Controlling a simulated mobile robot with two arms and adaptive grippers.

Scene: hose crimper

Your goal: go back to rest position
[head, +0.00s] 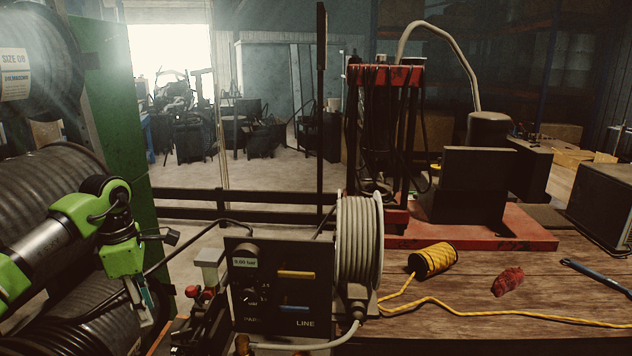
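My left arm, green and grey, comes in from the left edge. My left gripper (147,308) hangs pointing down at the lower left, left of the black control box (275,285). Its fingers are small, dark and partly lost against the background, so I cannot tell whether it is open or shut. I see nothing clearly held in it. My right gripper is not in view.
A grey hose reel (360,240) stands beside the control box. The wooden table (540,285) holds a yellow rope spool (433,260), a red rag (507,281), a blue tool (597,274) and a red-based machine (470,230). Large hose coils (50,200) crowd the left.

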